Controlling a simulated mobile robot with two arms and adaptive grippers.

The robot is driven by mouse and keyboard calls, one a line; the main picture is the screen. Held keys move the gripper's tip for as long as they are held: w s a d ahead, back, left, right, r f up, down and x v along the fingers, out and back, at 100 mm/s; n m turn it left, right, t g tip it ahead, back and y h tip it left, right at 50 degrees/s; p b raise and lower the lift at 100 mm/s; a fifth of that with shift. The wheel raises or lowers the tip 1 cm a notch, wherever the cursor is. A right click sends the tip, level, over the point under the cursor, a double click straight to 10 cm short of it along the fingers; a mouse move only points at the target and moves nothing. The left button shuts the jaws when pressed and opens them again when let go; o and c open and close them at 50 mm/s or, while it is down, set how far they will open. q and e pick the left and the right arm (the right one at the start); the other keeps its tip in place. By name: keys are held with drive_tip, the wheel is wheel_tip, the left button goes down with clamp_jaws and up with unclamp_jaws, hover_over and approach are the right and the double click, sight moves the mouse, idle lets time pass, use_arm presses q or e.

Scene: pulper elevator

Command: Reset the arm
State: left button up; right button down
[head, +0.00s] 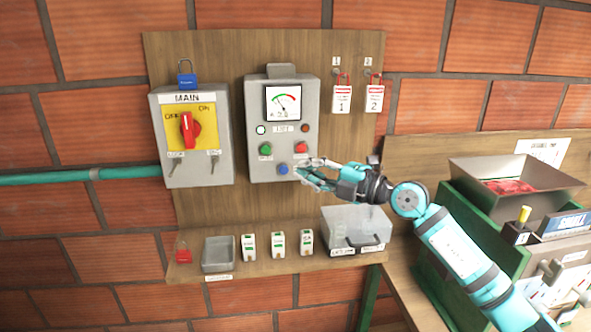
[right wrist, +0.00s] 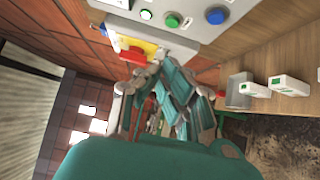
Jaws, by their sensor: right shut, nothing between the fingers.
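My right arm comes in from the lower right in the head view, with my right gripper (head: 312,174) in front of the lower right part of the grey control panel (head: 257,110). The gripper is shut and empty. Its fingertips are near the blue button (head: 283,169); I cannot tell whether they touch it. The right wrist view shows the gripper's fingers (right wrist: 170,95) below the panel's underside, with the blue button (right wrist: 216,15) above and to the right of them. The green button (head: 265,149) and red button (head: 301,147) show above. My left gripper is not in view.
A main switch box (head: 192,137) with a red handle and blue padlock (head: 187,80) hangs left of the panel. Two numbered tags (head: 342,98) hang at right. A shelf (head: 222,268) below holds a grey tray, several small white blocks and a clear box (head: 357,226). A green machine (head: 468,216) stands right.

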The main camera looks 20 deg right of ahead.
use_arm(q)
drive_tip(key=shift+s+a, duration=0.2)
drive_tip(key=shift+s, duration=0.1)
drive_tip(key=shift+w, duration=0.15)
